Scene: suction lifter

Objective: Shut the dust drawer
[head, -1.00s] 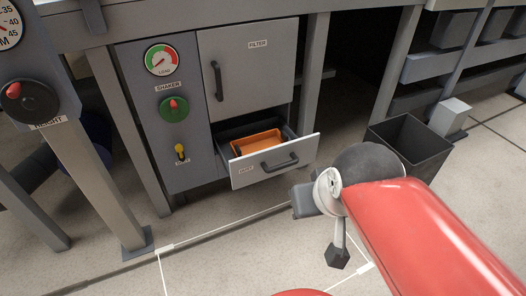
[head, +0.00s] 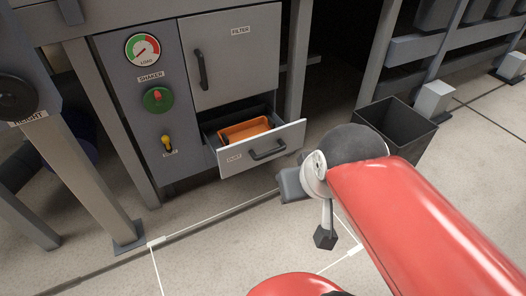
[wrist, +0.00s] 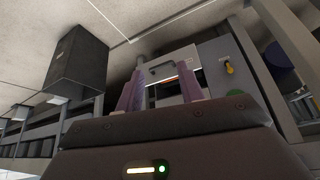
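The dust drawer (head: 278,150) is pulled out below the filter door, its grey front carrying a dark bar handle (head: 268,150). An orange tray (head: 243,130) lies inside it. In the wrist view, which is upside down, the drawer's handle (wrist: 160,71) shows between my gripper's fingers, with a strip of orange beyond. My gripper (wrist: 161,68) is open, with its two purple fingers apart and nothing seen between them. It points toward the drawer; I cannot tell the exact gap. In the head view my red arm is at the lower right, and the fingers cannot be made out.
The cabinet holds a filter door (head: 235,60), a load gauge (head: 142,50), a green shaker knob (head: 158,99) and a yellow switch (head: 167,143). A dark open bin (head: 398,130) stands right of the drawer. A grey post (head: 85,175) stands at left. Floor before the drawer is clear.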

